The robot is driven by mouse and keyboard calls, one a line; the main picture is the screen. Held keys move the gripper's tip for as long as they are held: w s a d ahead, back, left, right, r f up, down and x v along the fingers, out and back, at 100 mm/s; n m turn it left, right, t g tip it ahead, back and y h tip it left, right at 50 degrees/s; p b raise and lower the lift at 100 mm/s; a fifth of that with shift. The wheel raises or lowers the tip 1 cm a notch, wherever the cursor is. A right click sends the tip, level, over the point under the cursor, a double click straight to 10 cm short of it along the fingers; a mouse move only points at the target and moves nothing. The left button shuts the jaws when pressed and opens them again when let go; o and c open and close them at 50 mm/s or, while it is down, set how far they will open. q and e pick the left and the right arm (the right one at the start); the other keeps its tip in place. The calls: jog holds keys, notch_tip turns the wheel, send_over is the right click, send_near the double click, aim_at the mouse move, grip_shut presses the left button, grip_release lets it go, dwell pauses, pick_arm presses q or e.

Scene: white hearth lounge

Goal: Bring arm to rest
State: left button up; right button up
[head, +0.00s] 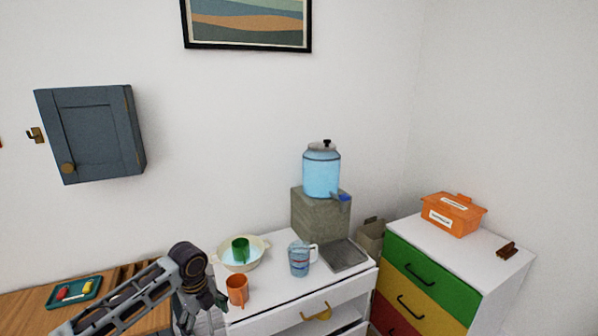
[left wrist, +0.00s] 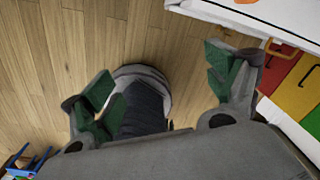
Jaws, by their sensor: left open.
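My left arm comes in from the lower left in the head view. Its gripper (head: 202,306) hangs at the left edge of the white counter (head: 262,305), close to the orange mug (head: 237,291). In the left wrist view, my left gripper (left wrist: 165,95) has its green-padded fingers spread wide apart. Nothing is between them but the view down to the wood floor (left wrist: 60,60) and a round grey and dark shape that looks like my own base. My right gripper is in neither view.
On the counter are a bowl (head: 256,261) with a green cup (head: 240,249), a measuring jug (head: 299,259) and a grey tray (head: 345,255). A blue dispenser (head: 321,172) stands on a block behind. A wooden table (head: 22,305) is at left, a coloured drawer unit (head: 432,278) at right.

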pick_arm(q)
notch_tip(320, 180, down, 11)
jog(key=w+n+t, duration=0.1)
jog(key=w+n, duration=0.2)
jog(key=n, duration=0.2)
jog(key=s+a+f+n, duration=0.1)
jog(key=s+f+n, duration=0.25)
jog(key=f, duration=0.55)
jog(key=s+a+f+n+t, duration=0.1)
jog(key=s+a+f+n, duration=0.2)
jog(key=f, duration=0.6)
jog(key=s+f+n, duration=0.3)
jog(key=s+f, duration=0.2)
jog(key=f, duration=0.5)
jog(key=s+d+f+n, duration=0.1)
jog(key=s+f, duration=0.5)
jog(key=s, duration=0.7)
jog(key=s+d+f+n+g, duration=0.1)
jog(key=s+f+n, duration=0.3)
jog(key=s, duration=1)
jog(key=s+d+f+n, duration=0.2)
jog(key=s+f, duration=0.7)
jog(key=s, duration=0.5)
jog(key=shift+f+n, duration=0.2)
jog(key=shift+n, duration=0.25)
